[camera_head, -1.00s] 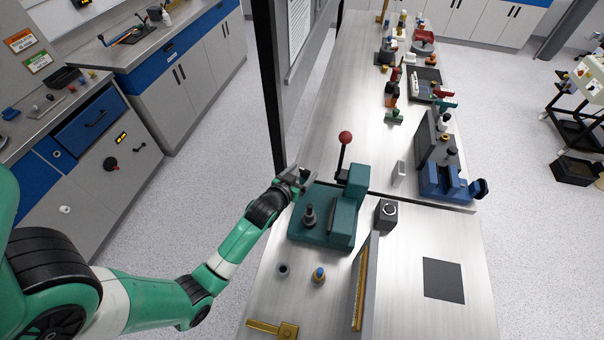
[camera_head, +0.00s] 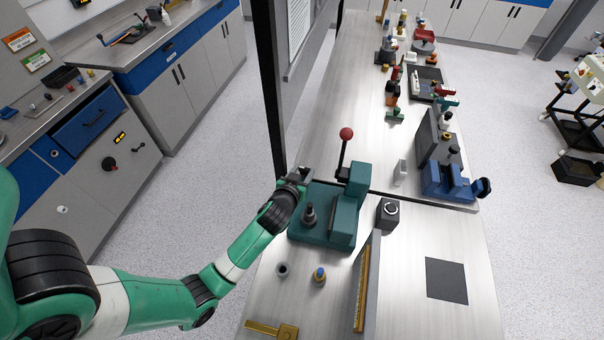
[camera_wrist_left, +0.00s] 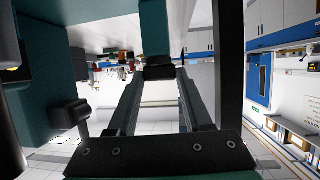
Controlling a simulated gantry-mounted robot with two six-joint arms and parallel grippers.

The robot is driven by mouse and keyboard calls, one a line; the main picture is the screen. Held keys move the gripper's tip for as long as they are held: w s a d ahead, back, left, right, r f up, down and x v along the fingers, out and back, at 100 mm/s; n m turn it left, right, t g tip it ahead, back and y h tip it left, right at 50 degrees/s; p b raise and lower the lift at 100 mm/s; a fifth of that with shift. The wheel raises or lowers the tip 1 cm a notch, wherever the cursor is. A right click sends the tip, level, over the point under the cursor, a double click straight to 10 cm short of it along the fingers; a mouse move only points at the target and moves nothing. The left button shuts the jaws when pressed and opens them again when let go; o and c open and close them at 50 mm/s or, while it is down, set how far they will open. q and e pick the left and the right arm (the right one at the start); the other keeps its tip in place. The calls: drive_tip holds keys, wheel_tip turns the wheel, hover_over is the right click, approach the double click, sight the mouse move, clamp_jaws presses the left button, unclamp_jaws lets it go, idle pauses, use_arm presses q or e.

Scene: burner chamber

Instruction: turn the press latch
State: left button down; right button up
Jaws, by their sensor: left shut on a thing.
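The teal press (camera_head: 343,221) stands on the bench, with a red-ball lever (camera_head: 346,134) at its back and a dark post on its base. My left gripper (camera_head: 299,174) is at the back left edge of the press. In the left wrist view, the fingers run forward to a small dark piece (camera_wrist_left: 160,72) below a teal bar. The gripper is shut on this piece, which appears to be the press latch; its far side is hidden. A dark knob (camera_wrist_left: 70,114) juts from the teal body left of the fingers. My right gripper is out of view.
A dark upright post (camera_head: 268,90) stands just behind and left of the gripper. A dark block (camera_head: 388,212), an upright panel (camera_head: 368,285) and a blue vise (camera_head: 447,182) stand right of the press. Bench space around the dark square mat (camera_head: 446,280) is clear.

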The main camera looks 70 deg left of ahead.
use_arm(q)
drive_tip(key=shift+w+d+f+n+g+y+b, duration=0.15)
drive_tip(key=shift+f+n+g+y+b, duration=0.15)
drive_tip(key=shift+f+g+b, duration=0.15)
drive_tip(key=shift+r+n, duration=0.3)
drive_tip(key=shift+r, duration=0.05)
drive_tip(key=shift+c, duration=1.6)
unclamp_jaws()
drive_tip(key=shift+r, duration=0.1)
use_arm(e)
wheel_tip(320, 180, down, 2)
use_arm(q)
drive_tip(key=p+v, duration=1.1)
drive_tip(key=shift+d, duration=0.3)
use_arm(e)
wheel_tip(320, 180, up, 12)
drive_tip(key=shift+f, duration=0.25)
